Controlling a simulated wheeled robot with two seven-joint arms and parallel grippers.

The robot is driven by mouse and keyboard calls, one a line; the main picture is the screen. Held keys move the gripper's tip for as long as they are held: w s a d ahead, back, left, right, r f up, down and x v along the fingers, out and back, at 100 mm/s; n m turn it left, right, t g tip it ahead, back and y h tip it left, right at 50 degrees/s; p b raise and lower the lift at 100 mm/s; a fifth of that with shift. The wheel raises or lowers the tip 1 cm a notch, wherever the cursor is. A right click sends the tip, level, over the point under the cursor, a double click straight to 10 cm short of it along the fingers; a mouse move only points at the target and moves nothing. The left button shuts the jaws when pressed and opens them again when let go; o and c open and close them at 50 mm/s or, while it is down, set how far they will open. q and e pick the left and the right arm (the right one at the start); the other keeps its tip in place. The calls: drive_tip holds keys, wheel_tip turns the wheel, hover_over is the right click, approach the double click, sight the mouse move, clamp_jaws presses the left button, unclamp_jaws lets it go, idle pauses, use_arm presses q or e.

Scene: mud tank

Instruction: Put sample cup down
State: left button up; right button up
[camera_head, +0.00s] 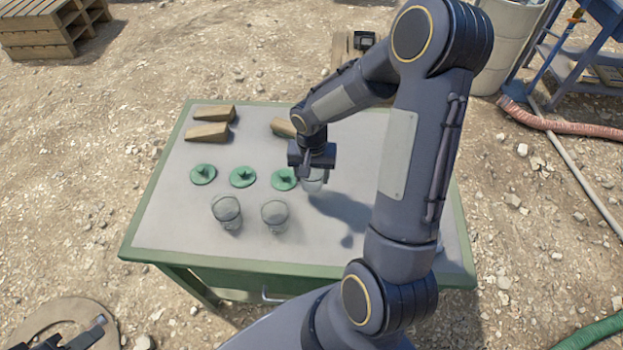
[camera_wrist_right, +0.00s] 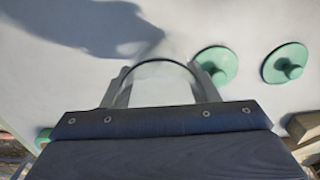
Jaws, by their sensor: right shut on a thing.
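A clear sample cup (camera_head: 314,184) is between the fingers of my right gripper (camera_head: 313,176), which is shut on it. The cup is over the table, just right of the row of green lids; I cannot tell whether its base touches the top. In the right wrist view the cup's rim (camera_wrist_right: 160,70) shows between the two fingers (camera_wrist_right: 160,85). Two more clear cups, one at left (camera_head: 227,211) and one at right (camera_head: 274,215), stand in front of the lids.
Green lids lie on the table (camera_head: 165,228): left (camera_head: 203,174), middle (camera_head: 242,177), right (camera_head: 284,179). Wooden wedges (camera_head: 208,132) lie at the back left, and another (camera_head: 283,127) is behind my gripper. My right arm covers much of the table's right side.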

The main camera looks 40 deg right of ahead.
sight(311, 182)
drive_tip(key=shift+w+d+f, duration=0.15)
drive_tip(key=shift+w+f, duration=0.15)
drive_tip(key=shift+f, duration=1.65)
drive_tip(key=shift+f+b, duration=0.25)
drive_tip(key=shift+b, duration=0.05)
drive_tip(key=o, duration=1)
drive_tip(key=shift+r, duration=0.1)
